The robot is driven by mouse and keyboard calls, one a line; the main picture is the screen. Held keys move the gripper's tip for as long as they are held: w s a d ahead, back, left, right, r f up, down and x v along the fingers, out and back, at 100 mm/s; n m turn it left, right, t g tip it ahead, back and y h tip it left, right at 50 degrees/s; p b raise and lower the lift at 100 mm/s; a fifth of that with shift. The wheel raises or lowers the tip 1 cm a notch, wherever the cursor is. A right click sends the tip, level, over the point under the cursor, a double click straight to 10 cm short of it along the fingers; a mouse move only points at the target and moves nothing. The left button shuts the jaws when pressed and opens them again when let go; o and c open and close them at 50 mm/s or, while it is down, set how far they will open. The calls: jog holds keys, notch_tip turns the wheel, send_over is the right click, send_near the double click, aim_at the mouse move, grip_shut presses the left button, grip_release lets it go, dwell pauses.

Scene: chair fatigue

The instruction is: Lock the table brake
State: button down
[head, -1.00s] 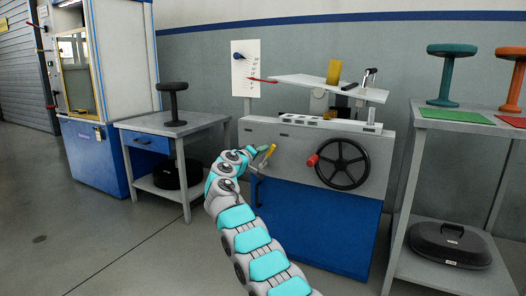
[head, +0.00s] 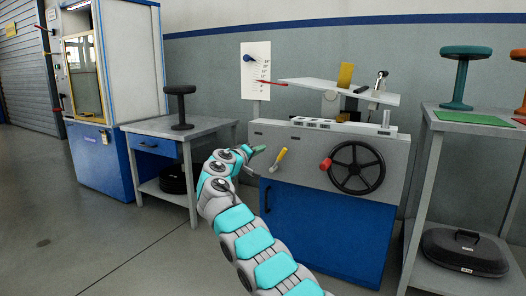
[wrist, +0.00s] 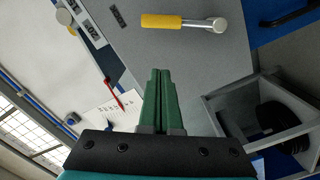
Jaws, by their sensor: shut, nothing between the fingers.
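The brake lever, a yellow handle (head: 280,155) on a silver pivot, sits on the grey front panel of the table machine (head: 300,140), left of the handwheel. In the head view it tilts up to the right. The wrist view shows the yellow handle (wrist: 172,21) and its round silver hub (wrist: 217,25) near the top, beyond the fingertips. My gripper (head: 258,150) is just left of the lever in the head view, apart from it. In the wrist view its green fingers (wrist: 159,72) are together and empty.
A black handwheel (head: 357,168) with a red knob (head: 326,164) is right of the lever. A tilted white tabletop (head: 340,90) is above. A side table (head: 160,126) with a black stool (head: 181,107) stands left; a grey shelf (head: 440,107) stands right.

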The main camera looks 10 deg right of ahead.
jog(key=v, duration=0.6)
jog(key=shift+s+a, duration=0.2)
jog(key=shift+s, duration=0.05)
jog(key=shift+d, duration=0.1)
